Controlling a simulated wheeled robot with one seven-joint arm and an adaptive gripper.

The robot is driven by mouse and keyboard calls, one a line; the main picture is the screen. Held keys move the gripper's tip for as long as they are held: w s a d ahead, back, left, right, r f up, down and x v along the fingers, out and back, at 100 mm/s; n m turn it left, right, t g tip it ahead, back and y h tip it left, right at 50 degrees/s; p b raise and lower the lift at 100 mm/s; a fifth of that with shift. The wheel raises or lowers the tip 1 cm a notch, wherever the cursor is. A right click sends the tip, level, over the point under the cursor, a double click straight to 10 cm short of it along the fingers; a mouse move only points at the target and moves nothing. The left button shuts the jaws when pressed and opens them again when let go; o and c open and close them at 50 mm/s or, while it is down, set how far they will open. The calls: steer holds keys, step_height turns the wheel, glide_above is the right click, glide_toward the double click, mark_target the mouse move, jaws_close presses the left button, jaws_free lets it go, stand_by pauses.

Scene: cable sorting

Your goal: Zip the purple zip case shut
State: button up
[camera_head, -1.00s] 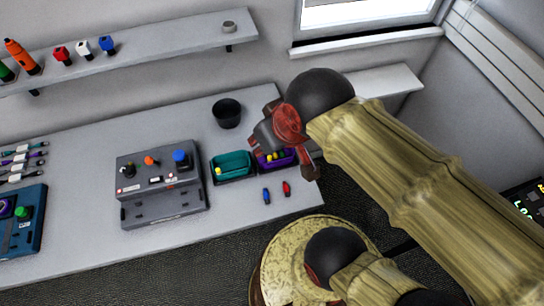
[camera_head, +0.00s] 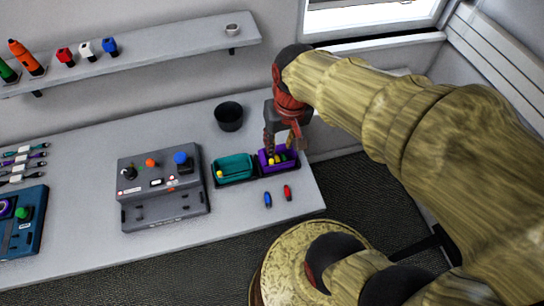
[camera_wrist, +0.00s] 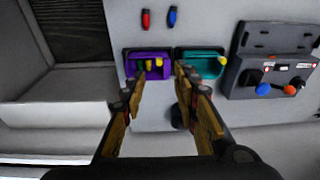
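The purple zip case (camera_head: 264,162) stands open on the right end of the table, with yellow and dark pieces showing inside. It also shows open in the wrist view (camera_wrist: 133,67), with a yellow piece near its right end. My gripper (camera_head: 283,143) is above the back of the case, fingers pointing down and partly in front of it. In the wrist view my gripper (camera_wrist: 160,77) has its two fingers apart with nothing between them. I cannot tell from these frames whether a fingertip touches the case.
An open teal case (camera_head: 233,162) stands just left of the purple one. Small blue (camera_head: 267,199) and red (camera_head: 287,192) pieces lie in front. A black cup (camera_head: 229,117) stands behind, and a grey control box (camera_head: 162,185) is to the left.

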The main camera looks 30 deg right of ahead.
mark_target(272, 160)
steer(key=w+d+f+m+g+y, duration=0.1)
steer(key=w+f+m, duration=0.1)
steer(key=f, duration=0.2)
steer(key=w+d+f+m+g+y, duration=0.1)
steer(key=w+d+f+m, duration=0.1)
steer(key=f+m, duration=0.1)
steer(key=w+d+f+m+g+y, duration=0.1)
steer(key=w+d+f+m+g, duration=0.1)
steer(key=f, duration=0.2)
steer(key=shift+w+d+f, duration=0.15)
steer(key=shift+w+f, duration=0.2)
steer(key=shift+w, duration=0.05)
steer(key=shift+s+a+f+m+y+b, duration=0.15)
steer(key=shift+a+f+m+b, duration=0.35)
steer(key=shift+f, duration=0.45)
steer(key=shift+w+a+f+m+y+b, duration=0.1)
steer(key=shift+a+f+m+y+b, duration=0.15)
steer(key=shift+a+f, duration=0.55)
steer(key=shift+s+a+f+m+y+b, duration=0.1)
steer(key=shift+a+f+m+b, duration=0.35)
steer(key=shift+f, duration=0.6)
steer(key=c, duration=0.3)
jaws_close()
